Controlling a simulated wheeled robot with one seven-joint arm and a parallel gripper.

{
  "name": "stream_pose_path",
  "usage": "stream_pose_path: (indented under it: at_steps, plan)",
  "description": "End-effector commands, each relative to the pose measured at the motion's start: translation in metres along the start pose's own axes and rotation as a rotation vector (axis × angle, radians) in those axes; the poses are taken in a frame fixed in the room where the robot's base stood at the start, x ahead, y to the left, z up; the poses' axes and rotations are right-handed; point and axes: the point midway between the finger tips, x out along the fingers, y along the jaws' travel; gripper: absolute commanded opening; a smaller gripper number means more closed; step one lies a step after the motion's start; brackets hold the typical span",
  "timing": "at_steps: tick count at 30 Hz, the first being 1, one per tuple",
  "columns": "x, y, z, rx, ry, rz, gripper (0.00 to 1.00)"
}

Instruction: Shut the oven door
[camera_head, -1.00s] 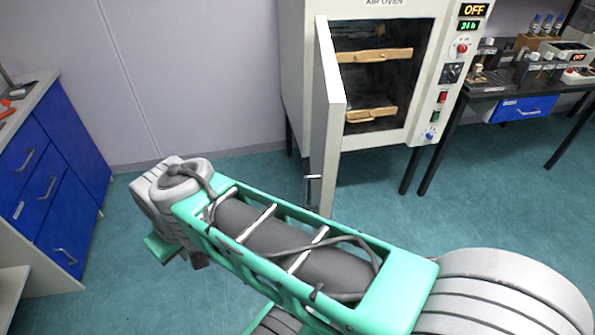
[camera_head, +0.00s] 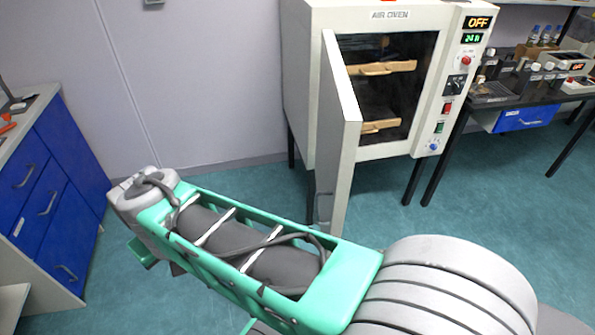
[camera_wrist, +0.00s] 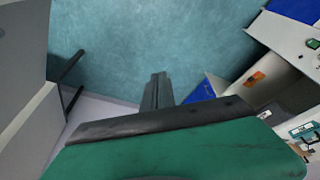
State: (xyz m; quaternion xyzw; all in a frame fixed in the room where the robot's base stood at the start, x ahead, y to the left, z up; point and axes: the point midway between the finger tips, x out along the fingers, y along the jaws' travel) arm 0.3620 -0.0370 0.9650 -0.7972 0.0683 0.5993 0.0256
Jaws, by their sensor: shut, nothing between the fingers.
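The white air oven (camera_head: 400,16) stands on dark legs at the back, right of centre in the head view. Its door (camera_head: 340,140) is hinged on the left and stands wide open, swung out towards me. The dark inside shows, with wooden-looking pieces (camera_head: 388,68) in it. My arm crosses the foreground, and my gripper is hidden in the head view. In the wrist view my gripper (camera_wrist: 157,82) is shut and empty above the teal floor. A pale grey panel (camera_wrist: 22,50) fills the left edge there; I cannot tell whether it is the door or the oven body.
A cabinet with blue drawers (camera_head: 48,195) stands at the left. A dark bench (camera_head: 520,103) with lab gear and a blue drawer stands right of the oven. The floor (camera_head: 235,190) between cabinet and oven is clear.

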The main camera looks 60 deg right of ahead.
Motion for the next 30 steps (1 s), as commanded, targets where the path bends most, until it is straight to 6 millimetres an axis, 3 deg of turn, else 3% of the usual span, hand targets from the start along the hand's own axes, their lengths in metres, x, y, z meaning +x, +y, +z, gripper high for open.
stream_pose_path:
  at_steps: [2, 4, 6, 9, 12, 14, 28, 30]
  plan:
    - [-0.001, 0.070, -0.020, 0.210, -0.008, 0.137, 0.00]
    - [-0.002, 0.147, -0.022, 0.417, -0.018, 0.297, 0.00]
    - [-0.008, 0.217, -0.008, 0.595, -0.035, 0.456, 0.00]
    - [-0.021, 0.286, 0.022, 0.765, -0.063, 0.636, 0.00]
    - [-0.028, 0.315, 0.040, 0.835, -0.079, 0.724, 0.00]
    - [-0.025, 0.320, 0.044, 0.844, -0.081, 0.737, 0.00]
    - [0.046, 0.370, 0.075, 0.840, -0.082, 0.731, 0.00]
    - [0.042, 0.379, 0.083, 0.843, -0.077, 0.732, 0.00]
